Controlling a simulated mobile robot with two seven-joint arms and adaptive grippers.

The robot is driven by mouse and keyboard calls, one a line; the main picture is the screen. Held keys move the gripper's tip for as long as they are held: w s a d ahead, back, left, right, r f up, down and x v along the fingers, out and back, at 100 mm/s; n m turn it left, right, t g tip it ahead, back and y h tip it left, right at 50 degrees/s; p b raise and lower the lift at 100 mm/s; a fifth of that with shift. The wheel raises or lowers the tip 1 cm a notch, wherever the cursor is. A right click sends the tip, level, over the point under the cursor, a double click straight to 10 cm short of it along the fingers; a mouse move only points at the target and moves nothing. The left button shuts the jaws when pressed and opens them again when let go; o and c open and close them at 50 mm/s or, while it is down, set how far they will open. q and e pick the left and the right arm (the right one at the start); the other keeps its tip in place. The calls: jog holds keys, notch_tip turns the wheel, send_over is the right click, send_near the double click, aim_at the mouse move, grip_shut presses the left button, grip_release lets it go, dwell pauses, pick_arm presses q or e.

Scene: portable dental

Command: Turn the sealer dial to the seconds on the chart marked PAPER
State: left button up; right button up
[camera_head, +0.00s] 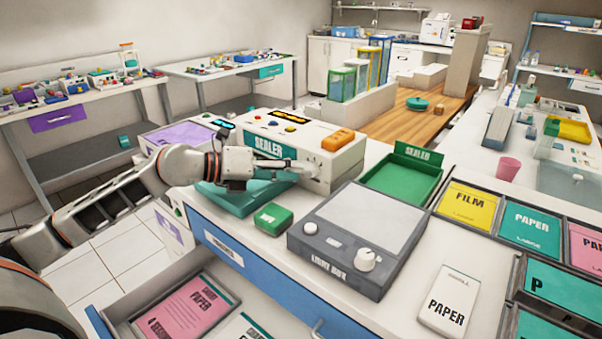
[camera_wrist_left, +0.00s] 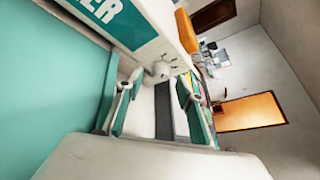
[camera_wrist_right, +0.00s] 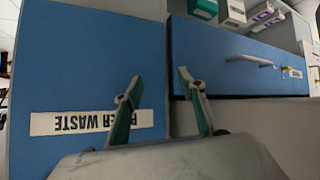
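The sealer (camera_head: 300,135) is a white box with a teal SEALER label, standing on the counter. A small pale dial (camera_wrist_left: 160,71) shows on its front in the left wrist view. My left gripper (camera_head: 306,168) is at the sealer's front. In the left wrist view its fingers (camera_wrist_left: 160,83) are open, with the dial between or just beyond their tips; contact cannot be told. A pink sheet with PAPER on it (camera_head: 195,308) lies in the open drawer; its smaller print is hard to read. My right gripper (camera_wrist_right: 159,82) is open and empty, facing blue fronts.
A grey light box (camera_head: 352,235) with its own white knob stands right of the sealer. A green block (camera_head: 273,217), a green tray (camera_head: 402,182) and a white PAPER pouch (camera_head: 449,300) are nearby. A PAPER WASTE label (camera_wrist_right: 90,122) shows in the right wrist view.

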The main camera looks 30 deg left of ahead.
pick_arm(q)
jog(key=shift+w+d+f, duration=0.2)
jog(key=shift+w+d, duration=0.2)
jog(key=shift+w, duration=0.1)
jog(key=shift+w+d, duration=0.15)
